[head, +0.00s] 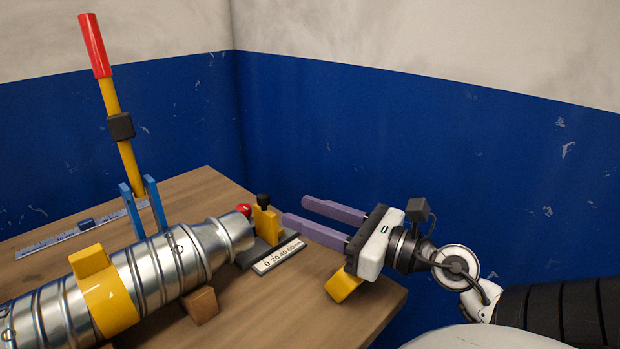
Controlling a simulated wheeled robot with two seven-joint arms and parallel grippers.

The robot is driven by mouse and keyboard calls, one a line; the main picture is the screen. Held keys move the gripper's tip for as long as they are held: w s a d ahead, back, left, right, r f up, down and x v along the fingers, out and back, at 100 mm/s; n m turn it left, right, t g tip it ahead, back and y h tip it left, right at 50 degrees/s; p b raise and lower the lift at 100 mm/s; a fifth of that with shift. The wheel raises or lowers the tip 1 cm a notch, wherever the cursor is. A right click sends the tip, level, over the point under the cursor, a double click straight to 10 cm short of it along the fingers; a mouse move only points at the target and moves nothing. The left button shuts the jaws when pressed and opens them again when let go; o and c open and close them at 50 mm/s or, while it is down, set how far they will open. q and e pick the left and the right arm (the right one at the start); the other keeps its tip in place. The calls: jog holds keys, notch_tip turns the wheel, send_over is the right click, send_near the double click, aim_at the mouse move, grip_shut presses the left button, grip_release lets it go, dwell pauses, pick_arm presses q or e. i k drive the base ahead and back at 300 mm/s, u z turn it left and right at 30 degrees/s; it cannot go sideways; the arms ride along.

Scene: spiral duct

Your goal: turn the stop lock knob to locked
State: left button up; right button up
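A small black knob (263,199) sits on top of a yellow upright block (267,222), which I take to be the stop with its lock knob. The block stands on a dark base with a white scale plate (278,257) in front. My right gripper (296,209) comes in from the right with two long purple fingers spread apart and nothing between them. Its fingertips are just right of the yellow block; whether the nearer one touches it I cannot tell. The knob's lock position is too small to read. My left gripper is not in view.
A ribbed metal duct (180,265) with a yellow band (108,300) lies left of the stop, its end by a red ball (243,209). A red-tipped yellow lever (122,130) rises behind it. A yellow piece (343,285) is below my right gripper. The front right table (300,310) is bare.

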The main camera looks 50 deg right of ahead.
aim_at(245, 208)
jog(key=k, duration=1)
